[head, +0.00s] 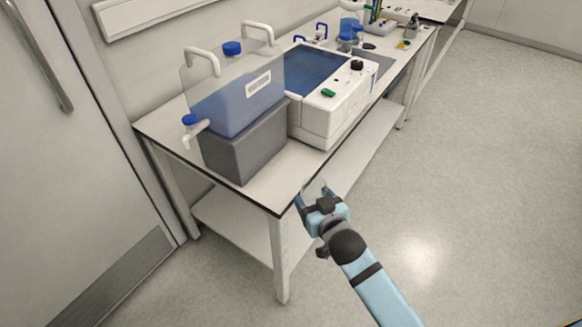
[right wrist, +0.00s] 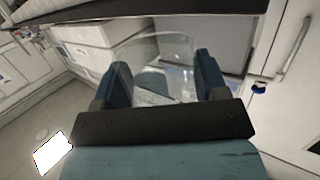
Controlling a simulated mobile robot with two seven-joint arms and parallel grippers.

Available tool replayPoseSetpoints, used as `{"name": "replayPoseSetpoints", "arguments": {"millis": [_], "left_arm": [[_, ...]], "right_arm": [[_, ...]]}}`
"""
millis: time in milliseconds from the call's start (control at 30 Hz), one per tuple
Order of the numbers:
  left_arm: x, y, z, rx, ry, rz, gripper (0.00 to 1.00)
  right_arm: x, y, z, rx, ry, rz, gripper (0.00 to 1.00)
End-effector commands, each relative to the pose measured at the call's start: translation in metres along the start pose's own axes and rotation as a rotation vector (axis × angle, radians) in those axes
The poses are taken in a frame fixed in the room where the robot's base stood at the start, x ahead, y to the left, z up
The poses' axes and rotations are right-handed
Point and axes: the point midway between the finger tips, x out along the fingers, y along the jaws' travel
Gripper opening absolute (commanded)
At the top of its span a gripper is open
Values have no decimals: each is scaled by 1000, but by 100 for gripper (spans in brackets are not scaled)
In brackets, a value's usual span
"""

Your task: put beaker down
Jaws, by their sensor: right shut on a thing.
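The clear glass beaker (right wrist: 155,52) is between the two blue fingers of my right gripper (right wrist: 160,85) in the right wrist view. The fingers press on it from both sides. In the head view my right gripper (head: 312,192) is at the front right edge of the white bench (head: 262,190), and the beaker (head: 318,187) shows only as a faint, pale outline there. I cannot tell whether the beaker touches the bench. My left gripper is out of view.
A grey block (head: 245,148) bears a clear tank of blue liquid (head: 238,100) with a blue-capped tap (head: 191,120). A white water bath (head: 325,115) stands beside it. A narrow strip of bench top in front is bare. Bottles (head: 350,28) stand further back.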

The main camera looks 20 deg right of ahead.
Motion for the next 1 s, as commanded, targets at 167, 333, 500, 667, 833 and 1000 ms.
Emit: {"name": "replayPoseSetpoints", "arguments": {"millis": [167,333,500,667,833,1000], "left_arm": [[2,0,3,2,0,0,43],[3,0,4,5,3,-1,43],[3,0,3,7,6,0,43],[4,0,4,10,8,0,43],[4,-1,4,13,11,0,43],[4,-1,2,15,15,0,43]], "right_arm": [[50,1,-12,-3,4,1,37],[86,0,-18,-1,2,0,37],[102,0,-21,0,1,0,37],[121,1,-26,0,2,1,37],[144,0,-30,-1,1,0,37],[144,0,-28,0,0,0,37]]}}
